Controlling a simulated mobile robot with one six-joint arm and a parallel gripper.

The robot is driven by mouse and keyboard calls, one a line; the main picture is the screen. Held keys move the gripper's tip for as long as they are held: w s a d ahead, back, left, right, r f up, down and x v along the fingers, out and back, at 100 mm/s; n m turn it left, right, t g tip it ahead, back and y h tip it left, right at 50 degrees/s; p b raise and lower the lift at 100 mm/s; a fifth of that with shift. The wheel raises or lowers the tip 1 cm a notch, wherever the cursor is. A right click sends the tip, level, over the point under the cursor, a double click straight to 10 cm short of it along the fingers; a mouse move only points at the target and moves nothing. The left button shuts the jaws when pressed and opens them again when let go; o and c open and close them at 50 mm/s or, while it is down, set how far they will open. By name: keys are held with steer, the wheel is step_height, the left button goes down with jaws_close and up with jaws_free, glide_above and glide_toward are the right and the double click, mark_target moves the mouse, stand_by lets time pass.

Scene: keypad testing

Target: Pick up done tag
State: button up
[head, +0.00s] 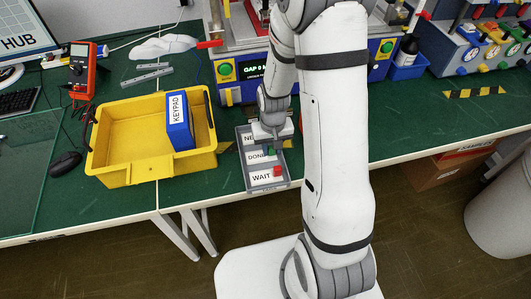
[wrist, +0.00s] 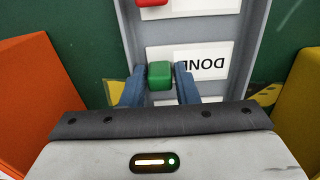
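The done tag (head: 256,157) is a white plate with a green knob, lying in the middle slot of a grey tray (head: 285,185). In the wrist view its label reads upside down (wrist: 203,66), with the green knob (wrist: 160,74) left of the lettering. My gripper (head: 271,148) reaches down over this tag. In the wrist view my two blue fingers (wrist: 160,83) stand on either side of the green knob, very close to it. Whether they press on it I cannot tell. The tag appears to lie in its slot.
The wait tag (head: 262,177) with a red knob lies at the tray's near end; a partly hidden tag lies at its far end. A yellow bin (head: 132,175) with a blue keypad box (head: 179,122) stands left of the tray. A machine (head: 225,92) stands behind.

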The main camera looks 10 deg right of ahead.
jaws_close()
stand_by(0.3)
